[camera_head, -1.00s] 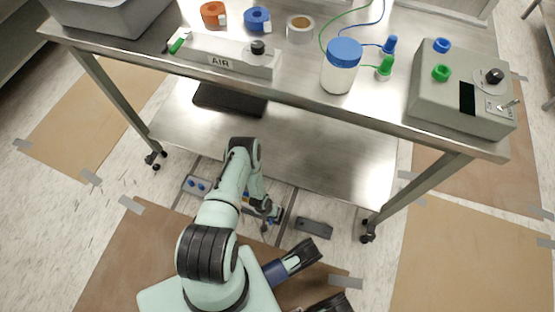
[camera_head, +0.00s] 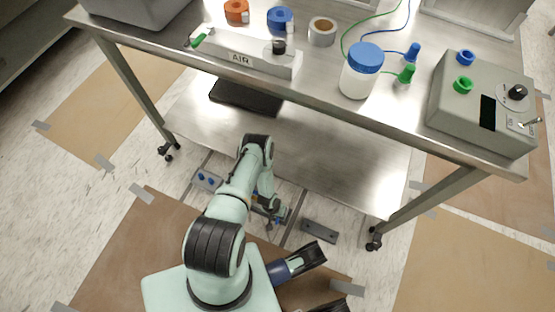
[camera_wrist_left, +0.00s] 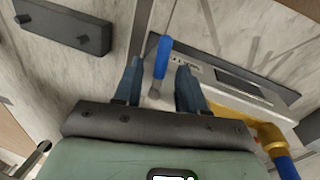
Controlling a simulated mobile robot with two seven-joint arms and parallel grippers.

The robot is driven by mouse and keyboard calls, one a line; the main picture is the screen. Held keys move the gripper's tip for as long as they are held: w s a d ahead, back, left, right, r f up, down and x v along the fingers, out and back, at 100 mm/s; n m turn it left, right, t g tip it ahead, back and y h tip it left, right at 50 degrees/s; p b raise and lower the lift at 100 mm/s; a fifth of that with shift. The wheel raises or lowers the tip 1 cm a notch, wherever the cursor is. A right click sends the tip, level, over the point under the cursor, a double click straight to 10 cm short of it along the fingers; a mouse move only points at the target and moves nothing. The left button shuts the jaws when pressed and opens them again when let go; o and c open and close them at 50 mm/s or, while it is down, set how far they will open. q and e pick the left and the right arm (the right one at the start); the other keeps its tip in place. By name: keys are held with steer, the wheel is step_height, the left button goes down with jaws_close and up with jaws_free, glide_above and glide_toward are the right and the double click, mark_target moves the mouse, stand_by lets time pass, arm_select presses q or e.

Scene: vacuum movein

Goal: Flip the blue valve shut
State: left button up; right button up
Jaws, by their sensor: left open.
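A blue valve handle (camera_wrist_left: 163,58) stands between the two fingers of my left gripper (camera_wrist_left: 158,78) in the left wrist view. The fingers are spread, with a gap visible on each side of the handle. A pale metal piece lies at the handle's lower end; its joint is partly hidden by the gripper body. In the head view my left arm reaches down under the table, and its gripper (camera_head: 273,208) is small near the floor there. The valve is too small and covered to make out clearly in that view.
The steel table (camera_head: 330,105) with its lower shelf (camera_head: 320,155) stands above and beyond the arm. A dark grey bar (camera_head: 319,231) lies on the floor to the right. In the wrist view a brass fitting (camera_wrist_left: 270,135) with a blue pipe is at lower right.

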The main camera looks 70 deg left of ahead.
arm_select(q)
step_height(320, 180, up, 13)
steer(key=s+a+p, duration=0.1)
steer(key=s+p, duration=0.1)
steer(key=p, duration=0.3)
steer(key=shift+a, duration=0.35)
arm_select(e)
step_height(320, 180, up, 7)
steer(key=w+a, duration=0.1)
steer(key=a, duration=0.2)
steer(key=shift+r+n+t+y, duration=0.15)
steer(key=shift+n+t+y, duration=0.15)
